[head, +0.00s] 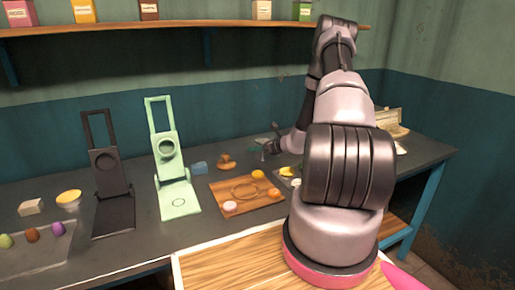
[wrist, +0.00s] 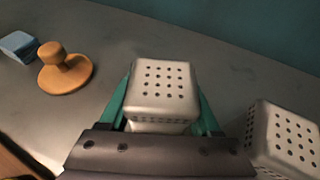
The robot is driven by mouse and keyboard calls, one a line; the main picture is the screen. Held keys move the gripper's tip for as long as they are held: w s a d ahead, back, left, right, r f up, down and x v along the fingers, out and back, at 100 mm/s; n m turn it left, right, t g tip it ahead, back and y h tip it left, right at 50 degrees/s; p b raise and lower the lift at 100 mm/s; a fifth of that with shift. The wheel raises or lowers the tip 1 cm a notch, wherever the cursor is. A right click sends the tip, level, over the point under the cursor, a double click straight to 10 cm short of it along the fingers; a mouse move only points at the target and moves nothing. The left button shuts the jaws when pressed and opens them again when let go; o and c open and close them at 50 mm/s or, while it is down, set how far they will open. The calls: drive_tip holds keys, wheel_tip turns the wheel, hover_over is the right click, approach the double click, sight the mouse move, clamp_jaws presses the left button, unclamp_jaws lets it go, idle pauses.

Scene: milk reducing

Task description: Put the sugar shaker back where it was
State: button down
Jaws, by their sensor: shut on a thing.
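A silver square shaker (wrist: 162,82) with a holed top, taken as the sugar shaker, is between the teal fingers of my gripper (wrist: 162,100) in the wrist view. My gripper is shut on it, one finger on each side. The lettering on its side is not readable. Its base is hidden, so I cannot tell if it touches the counter. A second, similar shaker (wrist: 287,140) stands just to the right, apart from the held one. In the head view my gripper (head: 268,147) is over the back of the counter, small and partly blocked by my arm.
A wooden knobbed press (wrist: 66,72) and a blue block (wrist: 17,45) lie to the left on the grey counter (wrist: 115,40). The head view shows a wooden board (head: 228,188), a green stand (head: 178,203) and a black stand (head: 113,210). Counter behind the held shaker is clear.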

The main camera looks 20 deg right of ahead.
drive_tip(key=shift+c, duration=0.5)
unclamp_jaws()
drive_tip(key=shift+f, duration=0.15)
